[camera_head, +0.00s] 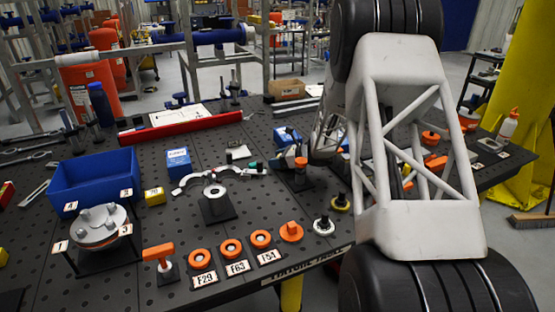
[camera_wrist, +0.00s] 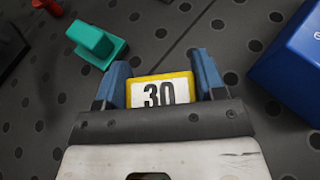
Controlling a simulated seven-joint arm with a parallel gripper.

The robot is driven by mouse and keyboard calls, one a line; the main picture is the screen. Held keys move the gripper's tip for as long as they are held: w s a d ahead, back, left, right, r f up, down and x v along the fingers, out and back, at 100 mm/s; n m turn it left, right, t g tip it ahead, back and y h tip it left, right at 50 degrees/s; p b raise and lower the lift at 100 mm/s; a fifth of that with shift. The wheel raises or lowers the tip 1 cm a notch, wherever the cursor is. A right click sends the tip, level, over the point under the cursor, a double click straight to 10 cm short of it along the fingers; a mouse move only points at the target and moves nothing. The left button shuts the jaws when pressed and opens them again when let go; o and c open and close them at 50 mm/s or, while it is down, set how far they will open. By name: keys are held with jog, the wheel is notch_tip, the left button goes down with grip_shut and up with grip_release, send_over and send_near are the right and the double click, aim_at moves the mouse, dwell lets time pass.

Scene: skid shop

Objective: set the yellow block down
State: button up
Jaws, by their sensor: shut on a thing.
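The yellow block (camera_wrist: 160,91) carries a white plate with a black 30 on it. In the wrist view it sits between the two blue fingers of my gripper (camera_wrist: 161,84), which is shut on it. In the head view my gripper (camera_head: 280,161) is over the back middle of the dark table, left of my arm, and the held block cannot be made out. Whether the block touches the table or hangs above it, I cannot tell.
A green piece (camera_wrist: 96,42) lies left of the fingers. A blue box (camera_wrist: 292,62) stands to the right. On the perforated table (camera_head: 140,225) are a blue bin (camera_head: 93,182), another yellow block (camera_head: 155,196), and a black stand (camera_head: 217,208). Bare table shows ahead of the fingers.

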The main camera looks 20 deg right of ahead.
jog(key=o, duration=1)
jog(key=shift+s+d+r, duration=0.1)
jog(key=shift+r, duration=0.05)
jog(key=v, duration=1.1)
jog(key=shift+s+d+r, duration=0.2)
jog(key=shift+s+d, duration=0.05)
